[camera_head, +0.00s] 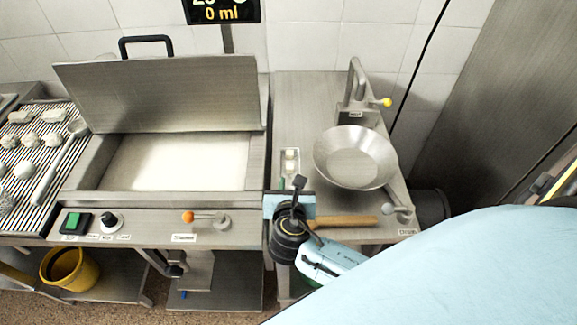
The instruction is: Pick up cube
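A small narrow tray (282,171) lies on the steel counter, left of the metal bowl. It holds small pale pieces (290,160), which may be cubes; they are too small to tell for sure. My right gripper (299,184) is just in front of the tray, over the counter's front part. Its fingers are small and dark, and I cannot tell whether they are open or shut. I see nothing clearly held in it. My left gripper is not in view.
A metal bowl (355,160) stands under a tap (355,80). A wooden handle (345,221) lies beside my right gripper. A lidded cooking pan (160,78) with its lid raised and a ridged grill (45,125) with several items are left. A yellow bucket (68,270) sits below.

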